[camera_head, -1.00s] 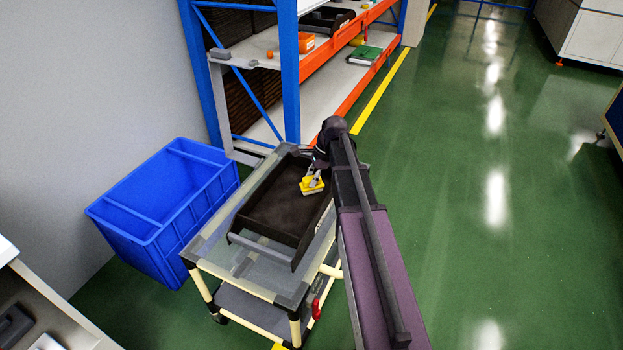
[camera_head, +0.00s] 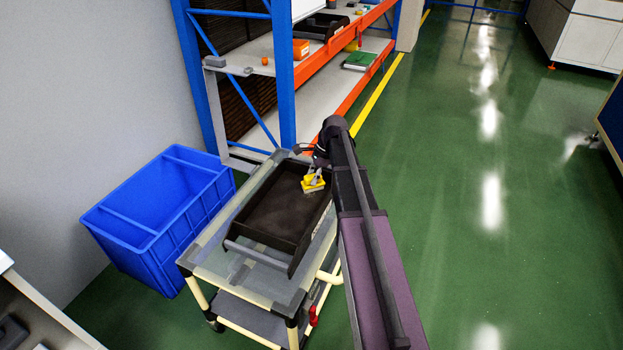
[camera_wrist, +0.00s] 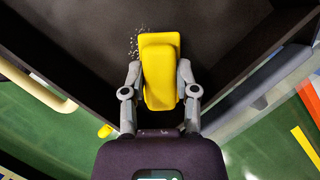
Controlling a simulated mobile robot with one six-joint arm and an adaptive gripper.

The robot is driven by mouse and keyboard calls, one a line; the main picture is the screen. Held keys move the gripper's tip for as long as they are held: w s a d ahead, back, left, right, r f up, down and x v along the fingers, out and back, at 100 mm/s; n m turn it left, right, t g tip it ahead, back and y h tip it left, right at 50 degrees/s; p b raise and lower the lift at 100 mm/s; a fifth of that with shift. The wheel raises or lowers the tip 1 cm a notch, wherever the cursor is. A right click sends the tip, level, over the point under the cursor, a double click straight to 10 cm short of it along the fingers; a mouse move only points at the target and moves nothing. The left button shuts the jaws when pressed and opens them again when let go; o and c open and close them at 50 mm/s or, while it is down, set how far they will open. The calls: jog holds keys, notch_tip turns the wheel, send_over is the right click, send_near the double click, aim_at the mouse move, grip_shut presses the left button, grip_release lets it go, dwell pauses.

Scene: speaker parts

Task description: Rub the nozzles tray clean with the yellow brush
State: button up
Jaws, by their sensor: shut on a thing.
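The yellow brush (camera_head: 313,184) is held in my gripper (camera_head: 316,174) over the right part of a black tray (camera_head: 262,237). The tray sits on top of a cart. In the wrist view the two fingers of my gripper (camera_wrist: 159,88) are shut on the sides of the brush (camera_wrist: 160,72). The brush head is at the tray floor (camera_wrist: 220,35), but I cannot tell whether it touches. Small pale specks (camera_wrist: 136,45) lie on the tray floor just left of the brush head. The brush bristles are hidden beneath it.
A cream-framed cart (camera_head: 205,262) carries the tray. A blue crate (camera_head: 160,215) stands on the floor to its left. A blue and orange shelf rack (camera_head: 284,75) is behind, holding bins and small items. The green floor (camera_head: 480,250) to the right is open.

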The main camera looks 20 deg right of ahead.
jog(key=shift+f, duration=0.2)
dwell(0.5)
jog(key=shift+s+a+r, duration=0.15)
jog(key=shift+s+a, duration=1.3)
notch_tip(320, 180, up, 6)
jog(key=p, duration=0.6)
jog(key=shift+r, duration=0.1)
notch_tip(320, 180, up, 3)
jog(key=p, duration=0.3)
dwell(0.3)
